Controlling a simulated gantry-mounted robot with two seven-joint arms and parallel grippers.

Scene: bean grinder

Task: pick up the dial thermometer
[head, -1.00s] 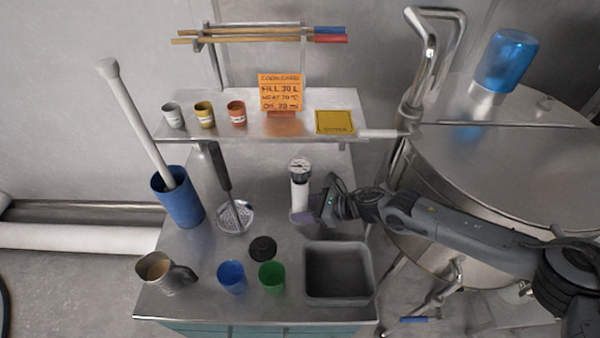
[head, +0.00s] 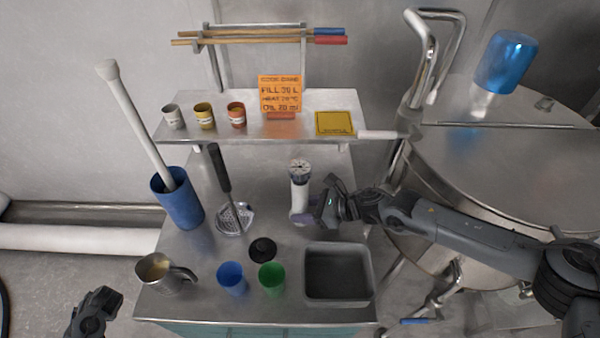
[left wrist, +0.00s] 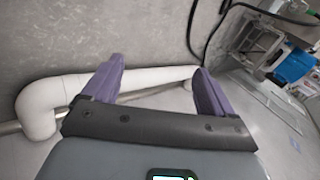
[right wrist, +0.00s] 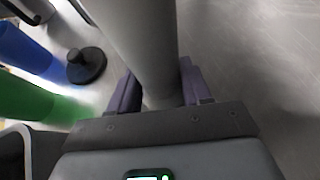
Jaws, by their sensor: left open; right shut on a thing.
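The dial thermometer (head: 300,192) is an upright white cylinder with a dark-rimmed dial on top, on the right half of the steel table. My right gripper (head: 303,217) reaches it from the right and is shut around its lower part. In the right wrist view the pale cylinder (right wrist: 145,45) stands between the purple fingers (right wrist: 160,92). I cannot tell whether its base touches the table. My left gripper (head: 104,298) is at the lower left, off the table. The left wrist view shows its fingers (left wrist: 157,88) apart and empty.
A grey bin (head: 338,299), green cup (head: 272,278), blue cup (head: 231,279), black knob-like piece (head: 263,249) and metal jug (head: 160,274) stand in front. A shelf (head: 210,131) is behind; a steel kettle (head: 490,180) stands right.

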